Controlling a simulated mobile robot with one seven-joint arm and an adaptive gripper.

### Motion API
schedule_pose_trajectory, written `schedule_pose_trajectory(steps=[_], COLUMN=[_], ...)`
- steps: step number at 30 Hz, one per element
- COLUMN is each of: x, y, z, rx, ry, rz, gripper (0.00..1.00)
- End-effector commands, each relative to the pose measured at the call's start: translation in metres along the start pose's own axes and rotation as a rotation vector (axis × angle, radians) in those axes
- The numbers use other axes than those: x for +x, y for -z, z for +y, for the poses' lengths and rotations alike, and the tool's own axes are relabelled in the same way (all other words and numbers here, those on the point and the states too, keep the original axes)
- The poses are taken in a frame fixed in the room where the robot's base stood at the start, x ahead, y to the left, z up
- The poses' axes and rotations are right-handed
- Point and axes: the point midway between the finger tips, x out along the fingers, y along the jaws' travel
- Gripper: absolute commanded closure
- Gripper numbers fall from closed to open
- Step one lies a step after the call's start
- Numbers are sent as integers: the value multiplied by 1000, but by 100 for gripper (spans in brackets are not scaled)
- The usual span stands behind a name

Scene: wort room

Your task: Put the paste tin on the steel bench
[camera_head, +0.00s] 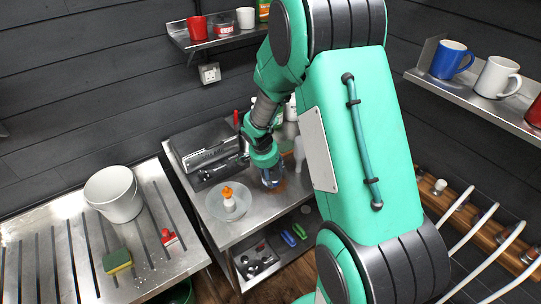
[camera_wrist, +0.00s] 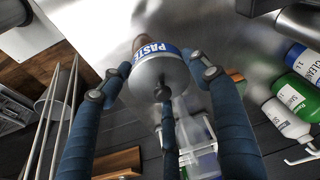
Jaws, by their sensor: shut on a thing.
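The paste tin (camera_wrist: 172,77) is a grey tin with a blue and white PASTE label, seen in the wrist view. My gripper (camera_wrist: 162,82) has its dark blue fingers closed around it. In the head view my gripper (camera_head: 271,178) points down over the right part of the steel bench (camera_head: 228,231), and the tin is hard to make out between the fingers. I cannot tell whether the tin touches the steel.
A grey machine (camera_head: 212,152) stands at the bench's back. A glass plate with an orange-topped bottle (camera_head: 229,199) is left of my gripper. Labelled bottles (camera_wrist: 287,118) stand at the right in the wrist view. A slatted draining bench (camera_head: 40,247) holds a white bucket (camera_head: 113,195).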

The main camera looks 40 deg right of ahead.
Motion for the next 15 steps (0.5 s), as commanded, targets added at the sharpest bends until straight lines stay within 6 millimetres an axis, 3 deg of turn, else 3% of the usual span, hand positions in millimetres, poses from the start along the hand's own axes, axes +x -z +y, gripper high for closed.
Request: schedule_pose_trajectory(steps=[7, 15], x=[2, 11], y=[6, 27], z=[-7, -31], rx=[1, 1], ry=[1, 1], rz=[0, 0], gripper=[88, 88])
